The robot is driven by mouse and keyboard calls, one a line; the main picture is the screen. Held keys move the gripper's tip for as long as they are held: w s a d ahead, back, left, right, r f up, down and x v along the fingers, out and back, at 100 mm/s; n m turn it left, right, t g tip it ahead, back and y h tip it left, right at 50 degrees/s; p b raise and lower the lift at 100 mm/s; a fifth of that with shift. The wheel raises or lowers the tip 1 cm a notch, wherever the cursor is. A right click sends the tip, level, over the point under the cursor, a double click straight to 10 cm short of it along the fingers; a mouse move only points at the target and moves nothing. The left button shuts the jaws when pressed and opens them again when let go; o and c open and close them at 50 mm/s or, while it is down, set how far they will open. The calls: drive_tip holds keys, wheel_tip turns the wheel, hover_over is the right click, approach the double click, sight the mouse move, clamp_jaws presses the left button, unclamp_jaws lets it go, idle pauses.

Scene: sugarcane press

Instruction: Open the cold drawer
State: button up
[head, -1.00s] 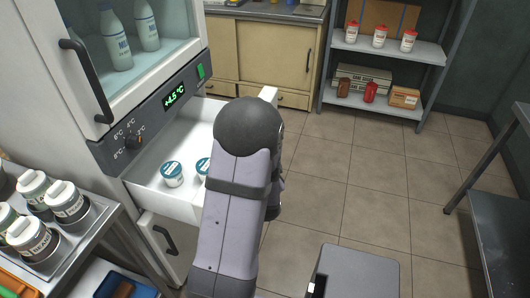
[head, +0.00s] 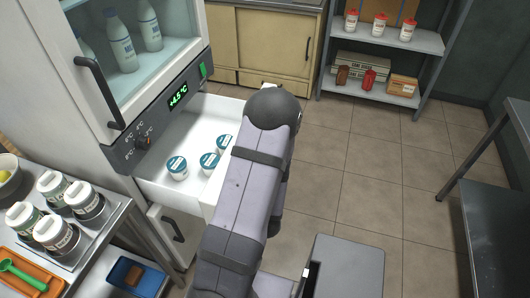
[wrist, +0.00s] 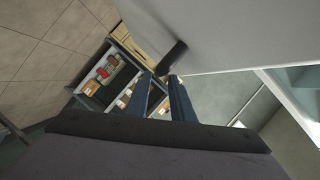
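The cold drawer (head: 160,192) is a white drawer under the fridge's control panel. In the head view it stands pulled out, with several small blue-lidded cups (head: 177,166) inside. My arm covers part of its front and hides my gripper there. In the wrist view my gripper (wrist: 160,78) has its two dark fingers apart, with a gap between them. The end of a dark bar handle (wrist: 175,53) on a pale drawer front (wrist: 225,35) lies at the fingertips. I cannot tell whether the fingers press on it.
A glass-doored compartment with a dark handle (head: 97,92) holds bottles above. A lower drawer front with its own handle (head: 172,229) is below. A steel cart (head: 110,232) with jars stands at left, a shelf rack (head: 370,95) at the back.

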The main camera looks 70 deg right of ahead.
drive_tip(key=shift+a+p, duration=0.3)
drive_tip(key=shift+p, duration=0.1)
idle(0.3)
